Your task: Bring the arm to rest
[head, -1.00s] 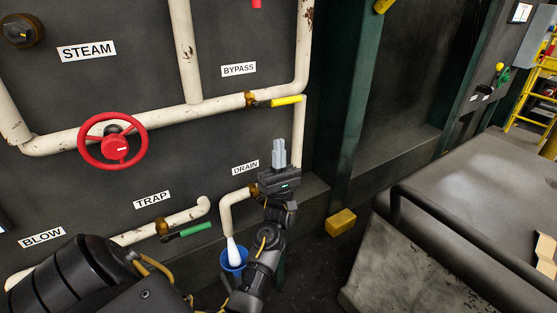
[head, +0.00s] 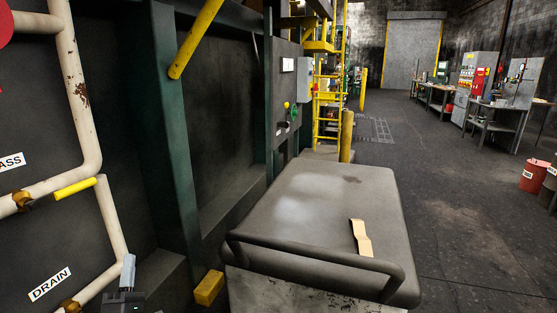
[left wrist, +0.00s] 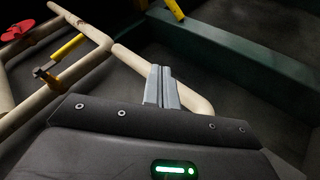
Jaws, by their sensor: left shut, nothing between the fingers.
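My left gripper (head: 128,272) shows at the lower left of the head view, pointing up, just right of the DRAIN label. Its grey fingers are together and empty. In the left wrist view the gripper (left wrist: 162,86) points away from the camera, with a cream pipe (left wrist: 165,77) behind its fingers. I cannot tell from the views whether the fingers touch that pipe. Most of my left arm is below the head picture. My right gripper is in neither view.
A yellow-handled valve (head: 75,188) is on the piping above my gripper. A yellow block (head: 209,288) is on the floor to its right. A grey cart (head: 310,205) with a rail carries a tan piece (head: 361,238). Open floor (head: 450,210) lies to the right.

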